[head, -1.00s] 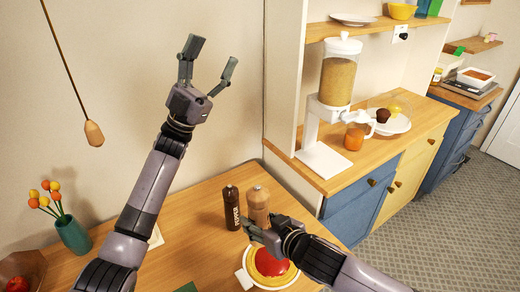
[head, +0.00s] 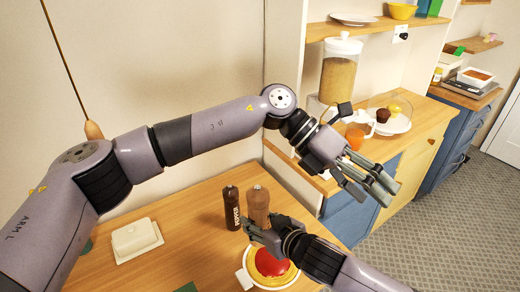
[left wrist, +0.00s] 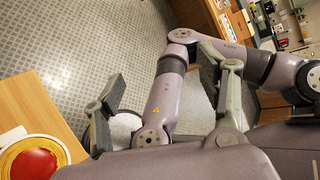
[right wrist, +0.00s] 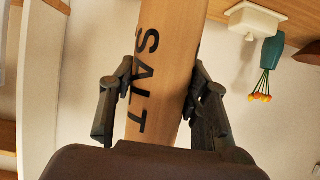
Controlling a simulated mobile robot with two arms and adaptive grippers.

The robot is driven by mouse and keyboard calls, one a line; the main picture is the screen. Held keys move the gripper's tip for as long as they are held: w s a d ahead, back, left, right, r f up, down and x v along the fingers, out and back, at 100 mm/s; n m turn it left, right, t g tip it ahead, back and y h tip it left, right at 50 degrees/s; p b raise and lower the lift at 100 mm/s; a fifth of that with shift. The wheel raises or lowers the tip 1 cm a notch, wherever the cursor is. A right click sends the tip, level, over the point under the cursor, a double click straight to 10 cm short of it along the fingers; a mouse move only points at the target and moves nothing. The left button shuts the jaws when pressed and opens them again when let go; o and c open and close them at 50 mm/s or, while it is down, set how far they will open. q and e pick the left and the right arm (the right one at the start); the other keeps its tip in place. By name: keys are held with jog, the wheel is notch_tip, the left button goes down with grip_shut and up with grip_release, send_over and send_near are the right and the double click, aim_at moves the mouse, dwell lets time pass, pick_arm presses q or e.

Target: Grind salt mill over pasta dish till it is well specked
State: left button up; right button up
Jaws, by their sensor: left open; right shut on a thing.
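The light wooden salt mill (head: 258,205) stands upright just behind the pasta dish. In the right wrist view the mill (right wrist: 163,70) shows the letters SALT. My right gripper (head: 252,228) is shut on its body, one finger each side. The pasta dish (head: 268,266), yellow pasta with a red sauce top, is below and partly behind my right gripper; it also shows in the left wrist view (left wrist: 35,165). I see no specks on the sauce. My left gripper (head: 366,150) is open and empty, in the air right of the mill, clear of the dish.
A dark pepper mill (head: 231,207) stands close left of the salt mill. A white butter dish (head: 136,238) sits further left on the wooden table (head: 190,215). A cereal dispenser (head: 340,68) and an orange mug (head: 357,133) are on the counter behind my left gripper.

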pick_arm(q)
jog(key=w+a+f+m+t+y, duration=0.2)
jog(key=w+a+m+t+y, duration=0.1)
jog(key=w+a+t+y, duration=0.15)
notch_tip(320, 180, up, 4)
jog(key=m+t+y, duration=0.2)
jog(key=y, duration=0.4)
send_over(260, 186)
jog(key=shift+s+f, duration=0.1)
jog(key=shift+f, duration=0.35)
notch_tip(260, 186, down, 11)
jog(key=shift+f, duration=0.1)
